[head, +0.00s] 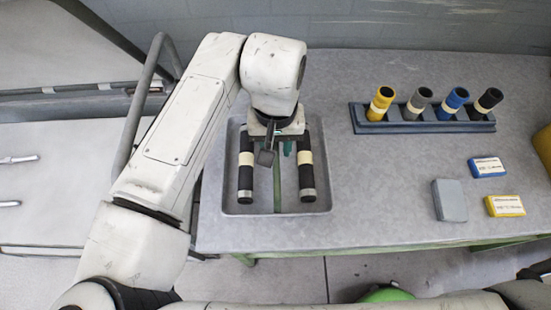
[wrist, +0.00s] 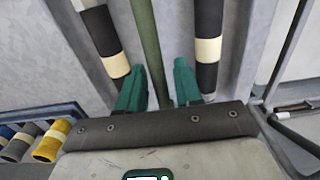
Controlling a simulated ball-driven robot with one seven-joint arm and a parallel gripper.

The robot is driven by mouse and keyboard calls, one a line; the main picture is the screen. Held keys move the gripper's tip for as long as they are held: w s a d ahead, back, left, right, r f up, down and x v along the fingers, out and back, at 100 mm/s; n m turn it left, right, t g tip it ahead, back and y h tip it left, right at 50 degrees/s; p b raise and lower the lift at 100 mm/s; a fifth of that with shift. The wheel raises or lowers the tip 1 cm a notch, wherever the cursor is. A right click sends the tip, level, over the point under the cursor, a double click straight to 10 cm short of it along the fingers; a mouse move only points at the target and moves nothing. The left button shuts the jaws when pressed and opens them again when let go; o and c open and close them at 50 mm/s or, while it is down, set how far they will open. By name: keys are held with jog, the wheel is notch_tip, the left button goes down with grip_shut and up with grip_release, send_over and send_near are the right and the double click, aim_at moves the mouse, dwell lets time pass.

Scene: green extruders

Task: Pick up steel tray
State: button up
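The steel tray (head: 262,195) lies flat on the grey table, with a raised rim. Two black rolls with cream bands lie in it, one at the left (head: 246,170) and one at the right (head: 306,170). A thin green bar (head: 277,190) runs lengthwise between them; it also shows in the wrist view (wrist: 147,40). My gripper (head: 278,150) is over the tray's far half. In the wrist view its teal fingers (wrist: 160,85) are apart, with the bar in line with the gap. I cannot tell whether they touch the bar; the wrist hides the tray's far end.
A blue rack (head: 430,127) holds several coloured cylinders at the back right. A grey block (head: 450,200), a blue box (head: 487,167) and a yellow box (head: 505,206) lie at the right. The table between tray and boxes is clear. A metal rail (head: 140,100) stands left.

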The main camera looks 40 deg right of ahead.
grip_shut()
dwell(1.4)
